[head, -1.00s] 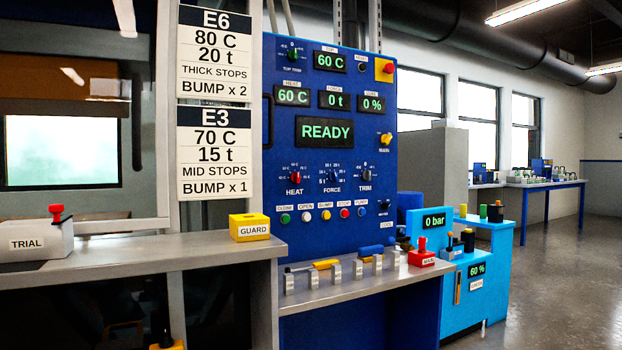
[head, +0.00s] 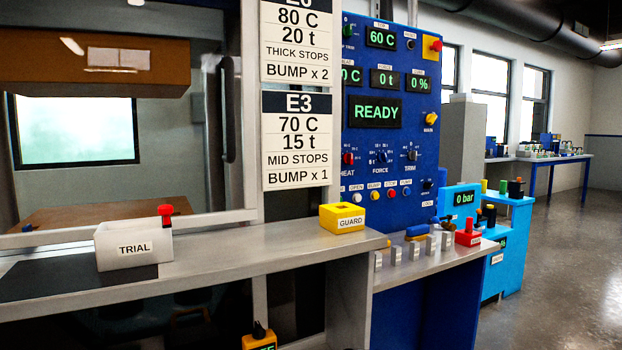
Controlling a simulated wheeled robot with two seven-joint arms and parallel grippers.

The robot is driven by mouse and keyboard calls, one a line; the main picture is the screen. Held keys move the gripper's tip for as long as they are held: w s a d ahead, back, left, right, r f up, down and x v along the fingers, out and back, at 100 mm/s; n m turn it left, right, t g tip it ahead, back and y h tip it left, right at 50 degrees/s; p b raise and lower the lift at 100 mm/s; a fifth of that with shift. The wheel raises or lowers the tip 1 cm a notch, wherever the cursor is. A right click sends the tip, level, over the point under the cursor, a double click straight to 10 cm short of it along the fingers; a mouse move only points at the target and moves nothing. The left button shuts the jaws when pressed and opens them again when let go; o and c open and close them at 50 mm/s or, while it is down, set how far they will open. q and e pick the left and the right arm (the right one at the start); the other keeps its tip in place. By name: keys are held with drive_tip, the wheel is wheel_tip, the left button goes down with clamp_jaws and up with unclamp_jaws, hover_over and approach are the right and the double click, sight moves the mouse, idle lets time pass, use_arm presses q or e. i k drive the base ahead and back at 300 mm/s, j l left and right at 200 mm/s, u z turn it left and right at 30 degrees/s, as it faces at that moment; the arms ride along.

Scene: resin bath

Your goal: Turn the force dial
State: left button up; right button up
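The force dial (head: 381,157) is a dark blue knob with a white tick scale, on the blue control panel (head: 362,205) right of centre in the head view. The force display (head: 384,80) above reads 0 t, and the large display (head: 375,111) reads READY. Neither of my grippers shows in this view.
A grey shelf (head: 230,258) runs in front, bearing a white TRIAL box (head: 133,246) and a yellow GUARD block (head: 342,218). Signs E6 (head: 297,40) and E3 (head: 297,140) hang left of the panel. A light blue unit (head: 495,240) stands right. Open floor lies at far right.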

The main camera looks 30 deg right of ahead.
sight(382, 157)
drive_tip(key=l, duration=4.15)
